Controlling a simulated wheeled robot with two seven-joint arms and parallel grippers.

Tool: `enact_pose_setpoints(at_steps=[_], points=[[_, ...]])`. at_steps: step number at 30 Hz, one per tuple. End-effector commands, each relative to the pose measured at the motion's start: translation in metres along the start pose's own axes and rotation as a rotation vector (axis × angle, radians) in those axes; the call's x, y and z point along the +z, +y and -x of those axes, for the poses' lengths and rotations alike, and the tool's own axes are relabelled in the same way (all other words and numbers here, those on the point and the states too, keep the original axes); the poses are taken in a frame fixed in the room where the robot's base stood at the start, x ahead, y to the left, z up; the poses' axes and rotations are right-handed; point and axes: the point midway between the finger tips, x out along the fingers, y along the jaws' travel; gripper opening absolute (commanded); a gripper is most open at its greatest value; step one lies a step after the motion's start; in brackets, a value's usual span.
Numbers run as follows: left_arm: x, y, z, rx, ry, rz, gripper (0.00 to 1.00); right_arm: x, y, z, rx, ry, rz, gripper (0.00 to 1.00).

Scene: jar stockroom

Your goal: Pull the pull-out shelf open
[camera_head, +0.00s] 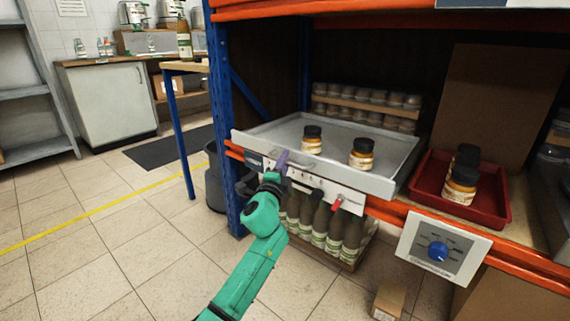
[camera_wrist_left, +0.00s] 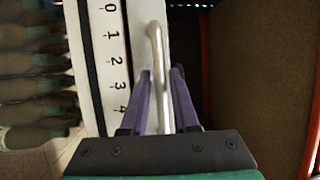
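The pull-out shelf is a grey metal tray (camera_head: 262,130) in the blue and orange rack, with a pale front lip. Two amber jars with black lids, a left one (camera_head: 312,140) and a right one (camera_head: 361,154), stand upright on it. My left gripper (camera_head: 281,160) is at the left part of its front. In the left wrist view, a pale bar handle (camera_wrist_left: 156,50) runs between the two purple fingers of this gripper (camera_wrist_left: 162,72). The fingers are apart, one on each side of the bar; whether either touches it is unclear. My right gripper is not in view.
A white strip (camera_wrist_left: 112,65) numbered from 0 upward runs beside the handle. A red tray (camera_head: 420,186) with dark-lidded jars is to the right, above a panel with a blue knob (camera_head: 438,251). Several bottles (camera_head: 320,222) stand below the shelf. Tiled floor in front is mostly clear.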

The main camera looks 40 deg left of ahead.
Motion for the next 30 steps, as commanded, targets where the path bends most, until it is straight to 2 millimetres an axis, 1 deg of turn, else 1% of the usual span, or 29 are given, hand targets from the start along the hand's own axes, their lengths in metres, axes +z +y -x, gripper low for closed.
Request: enact_pose_setpoints(at_steps=[6, 8, 9, 30], points=[[0.0, -0.0001, -0.0003, 0.0, 0.0, 0.0, 0.28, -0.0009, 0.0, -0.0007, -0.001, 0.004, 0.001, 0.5], [0.0, -0.0001, -0.0002, 0.0, 0.0, 0.0, 0.06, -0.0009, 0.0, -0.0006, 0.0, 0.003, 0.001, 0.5], [0.0, -0.0001, -0.0002, 0.0, 0.0, 0.0, 0.0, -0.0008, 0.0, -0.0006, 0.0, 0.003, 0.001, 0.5], [-0.0001, 0.0006, 0.0001, 0.001, 0.0, 0.0, 0.0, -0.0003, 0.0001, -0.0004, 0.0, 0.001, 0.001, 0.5]])
